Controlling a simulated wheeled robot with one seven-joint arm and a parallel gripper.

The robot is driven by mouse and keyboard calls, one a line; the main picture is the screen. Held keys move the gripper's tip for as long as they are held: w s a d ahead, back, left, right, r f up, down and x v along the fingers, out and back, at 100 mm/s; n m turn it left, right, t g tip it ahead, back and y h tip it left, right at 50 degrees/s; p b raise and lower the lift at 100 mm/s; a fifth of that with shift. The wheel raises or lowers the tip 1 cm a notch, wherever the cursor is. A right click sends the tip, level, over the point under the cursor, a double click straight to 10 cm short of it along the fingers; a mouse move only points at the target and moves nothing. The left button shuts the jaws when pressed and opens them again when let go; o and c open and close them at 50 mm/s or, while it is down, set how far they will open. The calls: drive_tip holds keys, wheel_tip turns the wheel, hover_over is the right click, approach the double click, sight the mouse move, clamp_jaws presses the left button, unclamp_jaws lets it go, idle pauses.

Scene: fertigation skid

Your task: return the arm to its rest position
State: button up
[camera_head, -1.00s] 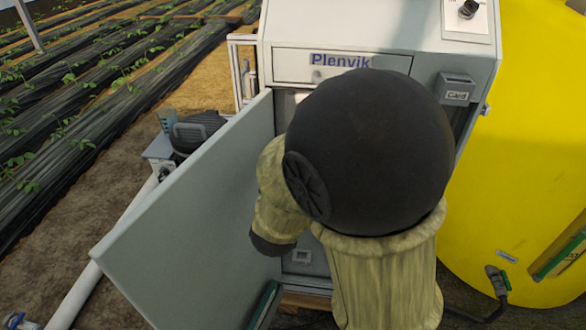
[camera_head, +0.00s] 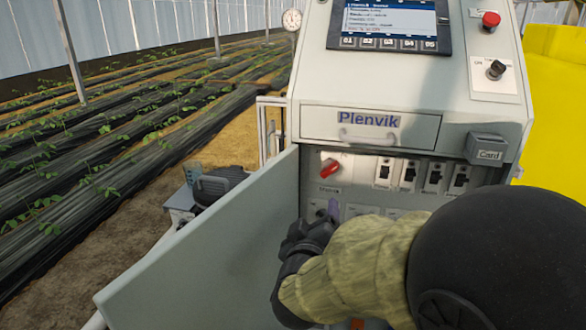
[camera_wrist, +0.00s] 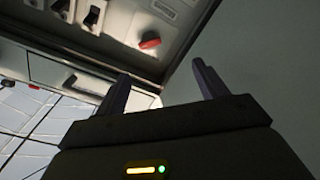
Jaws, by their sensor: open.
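My arm reaches in from the lower right of the head view, with its dark wrist in front of the open cabinet. My gripper (camera_head: 330,208) is at the cabinet's lower left, beside the inner side of the open door (camera_head: 215,245); the arm hides part of the cabinet. In the wrist view my gripper (camera_wrist: 160,78) has two purple fingers standing apart with nothing between them. A red rotary knob (camera_head: 330,168) is above the gripper in the head view; the red knob (camera_wrist: 149,40) also shows beyond the fingers in the wrist view.
A row of breaker switches (camera_head: 422,175) is right of the knob. Above are a drawer marked Plenvik (camera_head: 368,125), a card holder (camera_head: 487,147), a screen (camera_head: 390,20) and a red button (camera_head: 491,19). A yellow tank (camera_head: 556,100) stands right; planted rows (camera_head: 110,150) lie left.

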wheel_tip(320, 180, down, 12)
drive_tip(key=s+m+g+y, duration=0.2)
drive_tip(key=s+g+y, duration=0.1)
drive_tip(key=g+y, duration=0.3)
drive_tip(key=s+d+f+m+g+h, duration=0.1)
drive_tip(key=s+d+f+m+g, duration=0.1)
drive_tip(key=s+d+f+g, duration=0.3)
drive_tip(key=s+d+f+m+g+h, duration=0.1)
drive_tip(key=s+g, duration=0.2)
drive_tip(key=s, duration=0.3)
drive_tip(key=w+p+v, duration=0.3)
drive_tip(key=p+v, duration=1.1)
drive_tip(key=p, duration=0.1)
drive_tip(key=w+d+r+p+v, duration=0.1)
drive_tip(key=w+p+v, duration=0.2)
drive_tip(key=p+v, duration=1.1)
drive_tip(key=shift+r+p, duration=0.4)
drive_tip(key=shift+r, duration=0.3)
drive_tip(key=shift+w, duration=0.15)
drive_tip(key=w+p+v, duration=0.2)
drive_tip(key=p+v, duration=0.6)
drive_tip(key=w+r+p+v, duration=0.1)
drive_tip(key=p+v, duration=0.7)
drive_tip(key=p, duration=0.1)
drive_tip(key=shift+w+d+r, duration=0.3)
